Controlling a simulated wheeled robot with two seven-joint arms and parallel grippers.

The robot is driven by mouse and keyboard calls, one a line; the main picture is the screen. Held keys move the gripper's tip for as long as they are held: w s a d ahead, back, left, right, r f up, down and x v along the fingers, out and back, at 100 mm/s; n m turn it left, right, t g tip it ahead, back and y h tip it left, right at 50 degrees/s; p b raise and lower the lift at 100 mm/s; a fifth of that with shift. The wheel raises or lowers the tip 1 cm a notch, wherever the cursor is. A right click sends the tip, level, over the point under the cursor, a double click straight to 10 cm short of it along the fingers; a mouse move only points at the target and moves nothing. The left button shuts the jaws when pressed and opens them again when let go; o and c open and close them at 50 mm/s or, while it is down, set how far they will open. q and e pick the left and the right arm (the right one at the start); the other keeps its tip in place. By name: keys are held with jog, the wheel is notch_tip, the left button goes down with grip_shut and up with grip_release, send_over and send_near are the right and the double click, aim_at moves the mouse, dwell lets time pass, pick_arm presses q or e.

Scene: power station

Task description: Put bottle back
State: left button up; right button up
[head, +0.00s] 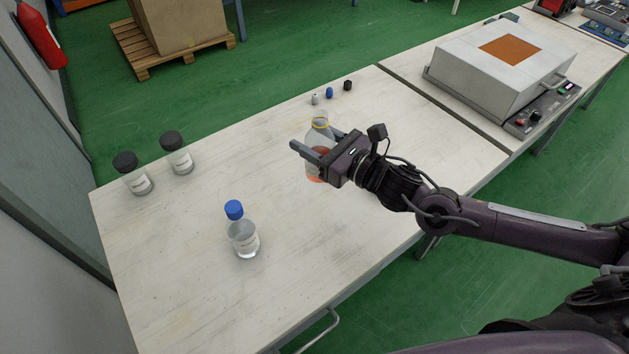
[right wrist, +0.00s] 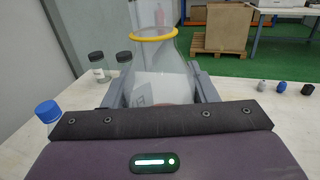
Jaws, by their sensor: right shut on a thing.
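A clear glass flask with a yellow ring at its neck (head: 320,124) stands upright between the fingers of my right gripper (head: 300,150), which is shut on it. Reddish-orange shows low on the flask in the head view. The flask also fills the middle of the right wrist view (right wrist: 160,70). A clear bottle with a blue cap (head: 243,238) stands on the white table (head: 200,290), in front and to the left of my right gripper. Two bottles with black caps stand at the table's left, one nearer the edge (head: 138,180) and one beside it (head: 180,160). My left gripper is not in view.
Three small stoppers or caps, white (head: 315,99), blue (head: 329,92) and black (head: 347,85), lie near the far table edge. A grey box-shaped device (head: 480,80) stands on the adjoining table. The table's front left is clear.

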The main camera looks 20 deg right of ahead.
notch_tip(320, 180, down, 8)
jog(key=shift+f, duration=0.15)
notch_tip(320, 180, down, 4)
jog(key=shift+f, duration=0.1)
jog(key=shift+f, duration=0.15)
jog(key=o, duration=1.1)
jog(key=shift+c, duration=0.2)
